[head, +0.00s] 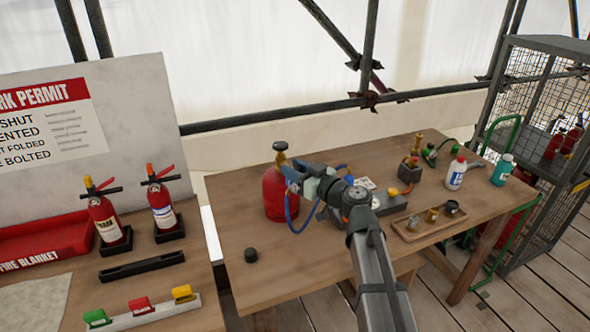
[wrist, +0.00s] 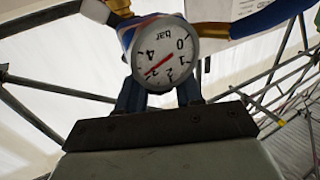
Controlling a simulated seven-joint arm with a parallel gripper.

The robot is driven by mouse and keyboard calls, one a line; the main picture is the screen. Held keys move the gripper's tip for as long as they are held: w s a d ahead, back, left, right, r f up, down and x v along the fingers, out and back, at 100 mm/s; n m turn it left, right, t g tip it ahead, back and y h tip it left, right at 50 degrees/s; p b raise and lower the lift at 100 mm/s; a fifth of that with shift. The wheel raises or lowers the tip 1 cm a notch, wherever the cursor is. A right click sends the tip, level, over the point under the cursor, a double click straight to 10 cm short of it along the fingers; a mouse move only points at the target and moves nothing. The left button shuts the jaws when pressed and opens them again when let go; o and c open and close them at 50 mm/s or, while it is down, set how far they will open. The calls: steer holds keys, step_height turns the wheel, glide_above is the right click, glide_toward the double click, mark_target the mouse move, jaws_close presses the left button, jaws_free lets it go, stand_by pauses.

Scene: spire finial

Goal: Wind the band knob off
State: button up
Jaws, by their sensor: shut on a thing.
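My gripper (head: 300,180) is at the upper right side of a red gas cylinder (head: 273,203) on the wooden table, just below its brass valve top (head: 280,150). In the wrist view a round white pressure gauge (wrist: 165,52) marked "bar" sits between my fingers, its face seen upside down. The gauge belongs to a regulator with blue parts (wrist: 140,22), and my gripper is shut on that regulator. The gauge hides the fingertips and the exact point of grip. I cannot clearly pick out a band knob; it may be hidden behind the gauge or gripper.
A blue hose (head: 292,215) loops down beside the cylinder. A small black cap (head: 251,255) lies in front. A wooden tray (head: 428,222) with small fittings is on the right, with a white bottle (head: 456,173) and a teal bottle (head: 502,170) behind.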

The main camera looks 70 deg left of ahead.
steer(key=shift+t, duration=0.3)
steer(key=shift+s+m+t+y, duration=0.1)
steer(key=shift+m+t+y, duration=0.4)
steer(key=shift+m+t, duration=0.6)
steer(key=shift+f+m+t, duration=0.1)
steer(key=shift+m+t, duration=0.7)
steer(key=shift+t, duration=0.7)
steer(key=shift+f+m+t, duration=0.15)
steer(key=shift+m+t, duration=0.65)
steer(key=shift+t, duration=0.4)
steer(key=shift+r+m+t, duration=0.25)
steer(key=shift+m+t, duration=0.15)
steer(key=shift+t, duration=0.3)
steer(key=o, duration=1)
steer(key=shift+c, duration=0.2)
steer(key=s+d, duration=0.1)
steer(key=d, duration=1.2)
steer(key=shift+s+d, duration=0.3)
steer(key=shift+d, duration=0.05)
